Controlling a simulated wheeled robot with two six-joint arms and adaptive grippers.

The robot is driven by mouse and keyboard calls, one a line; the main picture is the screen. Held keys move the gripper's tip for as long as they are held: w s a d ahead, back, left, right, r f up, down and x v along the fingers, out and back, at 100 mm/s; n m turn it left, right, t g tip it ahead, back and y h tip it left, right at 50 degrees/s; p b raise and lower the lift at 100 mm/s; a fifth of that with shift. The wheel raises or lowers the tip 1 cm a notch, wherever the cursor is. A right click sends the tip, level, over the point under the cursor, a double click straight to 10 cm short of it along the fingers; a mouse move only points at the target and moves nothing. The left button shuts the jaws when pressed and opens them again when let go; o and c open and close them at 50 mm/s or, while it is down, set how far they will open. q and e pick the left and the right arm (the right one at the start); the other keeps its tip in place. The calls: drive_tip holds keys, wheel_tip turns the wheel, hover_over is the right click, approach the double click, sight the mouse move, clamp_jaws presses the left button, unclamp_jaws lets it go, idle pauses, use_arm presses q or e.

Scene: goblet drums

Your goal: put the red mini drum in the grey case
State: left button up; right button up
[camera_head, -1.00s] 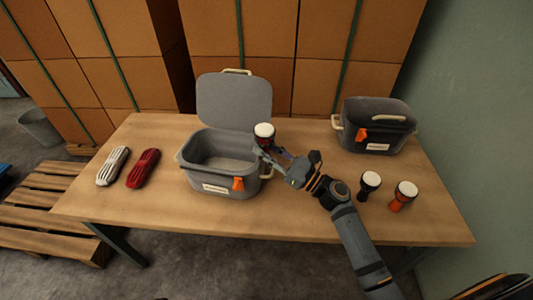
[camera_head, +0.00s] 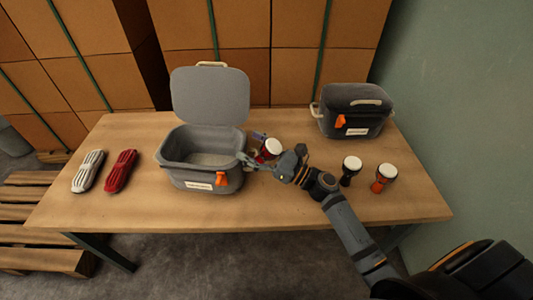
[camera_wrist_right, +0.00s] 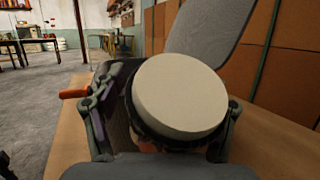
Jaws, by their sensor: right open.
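The red mini drum (camera_head: 272,147) with a white head is just right of the open grey case (camera_head: 203,180) in the head view, and it looks tilted. In the right wrist view the drum's white head (camera_wrist_right: 180,97) fills the middle, between the two fingers. My right gripper (camera_head: 254,148) is open around the drum, its fingertips near the case's right side. Whether the drum touches the table is unclear. The case's lid stands up at the back, and its visible inside looks empty. My left gripper is not in view.
A closed dark case (camera_head: 355,112) stands at the back right. A black mini drum (camera_head: 350,171) and an orange one (camera_head: 383,179) stand at the right front. A white ribbed item (camera_head: 88,170) and a red one (camera_head: 121,170) lie at the left. The front table strip is clear.

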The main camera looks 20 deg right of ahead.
sight(273, 158)
drive_tip(key=v, duration=0.6)
drive_tip(key=shift+s+d, duration=0.1)
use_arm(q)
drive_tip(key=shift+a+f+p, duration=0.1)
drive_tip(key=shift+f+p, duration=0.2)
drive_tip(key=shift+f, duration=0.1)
use_arm(e)
drive_tip(key=v, duration=0.4)
